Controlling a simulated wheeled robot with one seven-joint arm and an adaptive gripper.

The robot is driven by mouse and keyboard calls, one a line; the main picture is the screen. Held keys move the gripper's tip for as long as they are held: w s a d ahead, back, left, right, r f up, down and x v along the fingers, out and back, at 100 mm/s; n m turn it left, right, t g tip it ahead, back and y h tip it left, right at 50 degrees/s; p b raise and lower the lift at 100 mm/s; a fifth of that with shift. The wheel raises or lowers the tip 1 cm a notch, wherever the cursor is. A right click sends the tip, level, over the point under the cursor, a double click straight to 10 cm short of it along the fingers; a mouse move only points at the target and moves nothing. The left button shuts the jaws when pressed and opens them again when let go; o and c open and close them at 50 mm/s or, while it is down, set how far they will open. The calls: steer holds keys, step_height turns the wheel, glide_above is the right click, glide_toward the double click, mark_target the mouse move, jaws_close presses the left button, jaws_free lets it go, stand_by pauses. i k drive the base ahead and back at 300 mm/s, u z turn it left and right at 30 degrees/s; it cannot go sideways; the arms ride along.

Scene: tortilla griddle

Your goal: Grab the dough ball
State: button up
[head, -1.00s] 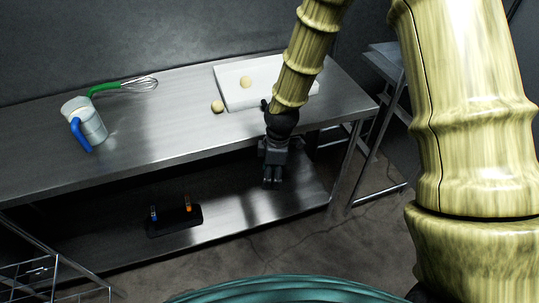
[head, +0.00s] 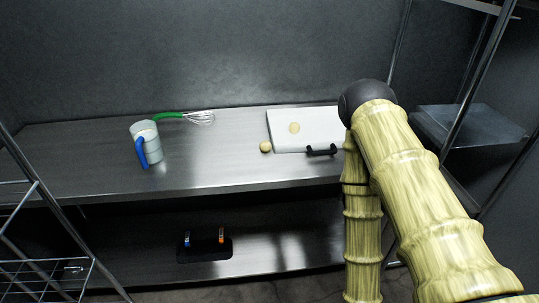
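One small tan dough ball (head: 265,147) sits on the steel table just left of the white board. A second tan, round dough piece (head: 295,128) lies on the white board (head: 318,118), toward its left part. A black handle (head: 320,150) shows at the board's front edge. My arm hangs down in front of the board's right end and hides part of it.
A steel table (head: 215,170) carries a grey-white pitcher (head: 144,132) with a blue handle and a whisk (head: 185,117) with a green handle. A black tray (head: 205,250) with small items lies on the lower shelf. Wire racks stand at both sides. The table front is clear.

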mark_target(265, 147)
steer(key=k, duration=0.35)
steer(key=u, duration=0.8)
steer(key=i, duration=0.75)
steer(key=z, duration=0.25)
